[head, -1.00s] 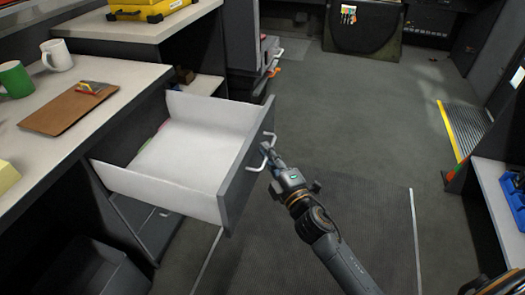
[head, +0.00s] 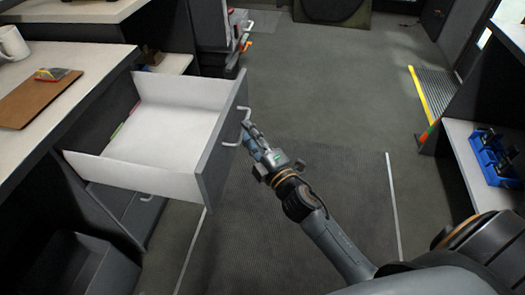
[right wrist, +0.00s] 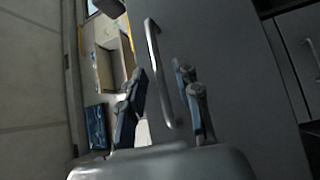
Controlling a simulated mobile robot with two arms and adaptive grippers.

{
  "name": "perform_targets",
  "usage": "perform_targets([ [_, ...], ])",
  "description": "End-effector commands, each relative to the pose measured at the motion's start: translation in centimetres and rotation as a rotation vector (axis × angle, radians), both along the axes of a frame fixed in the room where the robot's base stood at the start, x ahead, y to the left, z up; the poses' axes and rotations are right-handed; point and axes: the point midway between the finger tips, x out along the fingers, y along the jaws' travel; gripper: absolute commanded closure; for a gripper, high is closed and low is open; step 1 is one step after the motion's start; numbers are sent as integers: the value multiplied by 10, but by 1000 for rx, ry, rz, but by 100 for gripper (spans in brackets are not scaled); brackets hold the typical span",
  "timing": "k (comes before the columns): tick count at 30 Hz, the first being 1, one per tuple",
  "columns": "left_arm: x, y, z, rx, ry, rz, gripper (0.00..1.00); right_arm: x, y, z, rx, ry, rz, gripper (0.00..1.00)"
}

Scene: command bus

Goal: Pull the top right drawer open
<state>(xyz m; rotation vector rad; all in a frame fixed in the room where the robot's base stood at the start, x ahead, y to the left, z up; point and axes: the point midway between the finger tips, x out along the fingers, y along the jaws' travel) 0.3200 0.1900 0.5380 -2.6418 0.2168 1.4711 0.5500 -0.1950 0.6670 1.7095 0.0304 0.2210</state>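The top right drawer (head: 160,175) is pulled well out from under the counter in the head view, with a white inside and a grey front. Its metal handle (head: 240,127) is on the front's outer face. My right gripper (head: 250,134) is at this handle. In the right wrist view its fingers (right wrist: 160,103) are spread, one side to each side of the handle (right wrist: 158,70), with visible gaps. The grey drawer front (right wrist: 220,50) fills much of that view. Contact with the handle cannot be made out. My left gripper is not in view.
The counter (head: 90,50) holds a brown clipboard (head: 38,98) and a white mug (head: 14,43). A lower drawer (head: 135,210) sits beneath the open one. A dark bin (head: 75,265) is at bottom left. The floor right of the drawer is clear. A blue tray (head: 492,158) lies on the right shelf.

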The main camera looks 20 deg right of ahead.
Motion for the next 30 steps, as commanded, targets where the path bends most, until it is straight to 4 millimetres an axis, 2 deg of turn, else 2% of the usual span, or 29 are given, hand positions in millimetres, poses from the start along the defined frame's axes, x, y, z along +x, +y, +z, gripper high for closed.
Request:
perform_targets([
  [6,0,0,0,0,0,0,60,-46,-7,-8,2,5,-2,67],
  [12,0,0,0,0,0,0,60,-78,-12,-12,1,4,-1,67],
  [18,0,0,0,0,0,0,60,-91,-14,-13,-1,2,-1,67],
  [30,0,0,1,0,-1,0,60,-92,-14,-13,-1,1,0,67],
])
